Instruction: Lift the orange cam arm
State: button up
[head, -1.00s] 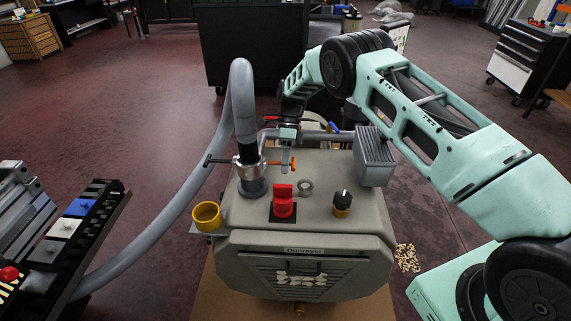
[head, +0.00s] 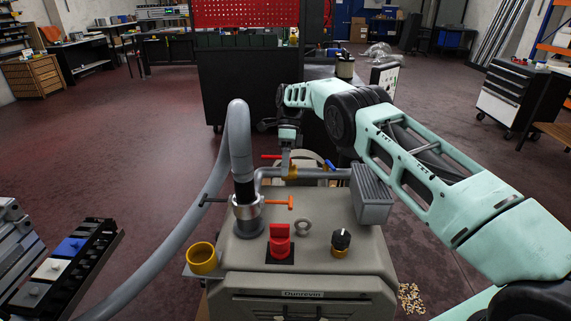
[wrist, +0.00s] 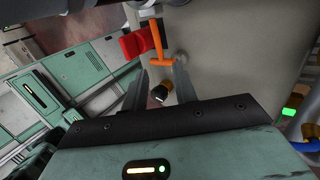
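The orange cam arm (head: 279,202) sticks out to the right from the silver hose coupling (head: 246,208) in the head view, roughly level, with a short crosspiece at its end. It also shows as an orange T in the wrist view (wrist: 158,55). A dark cam arm (head: 214,198) sticks out on the coupling's left side. My gripper (head: 286,165) points down behind and above the orange arm, apart from it. In the wrist view my gripper (wrist: 161,76) has its two fingers spread, with nothing held; the orange arm lies beyond the fingertips.
A thick grey hose (head: 239,130) rises from the coupling. A grey pipe (head: 320,173) with red and blue levers runs behind. A yellow cup (head: 202,257) sits left.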

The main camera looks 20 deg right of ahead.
jog(key=shift+w+d+r, duration=0.15)
jog(key=shift+w+r, duration=0.2)
jog(key=shift+r, duration=0.2)
